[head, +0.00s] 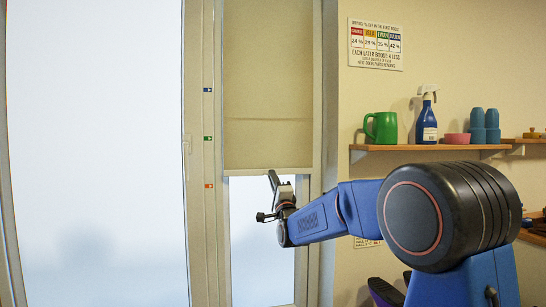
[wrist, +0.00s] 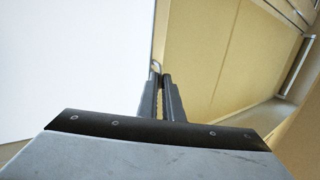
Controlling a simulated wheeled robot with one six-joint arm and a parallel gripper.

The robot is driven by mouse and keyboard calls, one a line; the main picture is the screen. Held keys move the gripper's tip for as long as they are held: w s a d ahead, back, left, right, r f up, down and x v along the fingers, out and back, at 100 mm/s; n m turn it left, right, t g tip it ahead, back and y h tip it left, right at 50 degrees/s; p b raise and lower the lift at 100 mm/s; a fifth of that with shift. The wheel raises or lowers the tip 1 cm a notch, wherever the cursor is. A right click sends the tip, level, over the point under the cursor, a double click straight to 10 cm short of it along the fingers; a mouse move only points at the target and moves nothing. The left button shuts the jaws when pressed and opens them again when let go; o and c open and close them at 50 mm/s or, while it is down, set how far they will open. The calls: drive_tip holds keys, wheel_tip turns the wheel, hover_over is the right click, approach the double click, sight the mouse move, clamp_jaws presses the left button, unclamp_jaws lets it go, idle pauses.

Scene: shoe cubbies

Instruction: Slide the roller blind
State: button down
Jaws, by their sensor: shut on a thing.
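The beige roller blind (head: 268,90) hangs in the narrow right window panel. Its bottom bar (head: 247,172) is level with a spot between the green and orange marks, nearer the orange one. My gripper (head: 272,182) is at the right part of that bar. In the wrist view my gripper (wrist: 162,82) has its fingers close together at the blind's edge, shut on the small blind pull (wrist: 156,67). Only a thin loop of the pull shows past the fingertips; the fingers hide the rest. The blind's cloth (wrist: 200,50) fills the area right of the fingers.
Blue (head: 208,90), green (head: 208,138) and orange (head: 209,186) marks run down the window frame left of the blind. A wall shelf (head: 430,147) at right holds a green mug (head: 382,128), a spray bottle (head: 427,118) and bowls. Bright glass (head: 262,240) shows below the blind.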

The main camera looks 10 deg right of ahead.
drive_tip(key=shift+f, duration=2.5)
drive_tip(key=c, duration=1.9)
unclamp_jaws()
drive_tip(key=shift+c, duration=0.2)
drive_tip(key=v, duration=1.7)
drive_tip(key=shift+s, duration=0.15)
